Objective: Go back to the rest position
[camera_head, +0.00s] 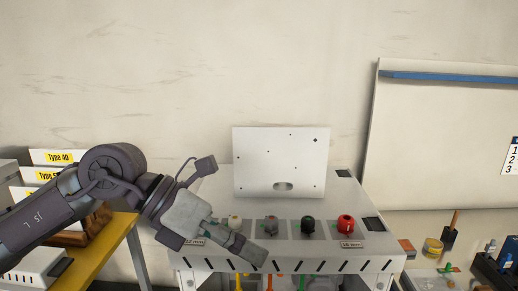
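My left arm comes in from the left, and my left gripper (254,256) points down and right over the front left of the white dispenser frame (370,241). I see its fingers nearly from the side, so whether they are open or shut is unclear. I see nothing between them. My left gripper hides part of the frame's front left edge. My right gripper is not in view.
A white panel (280,160) stands upright on the frame. A yellow-edged table (110,238) stands left; a whiteboard (440,140) is right.

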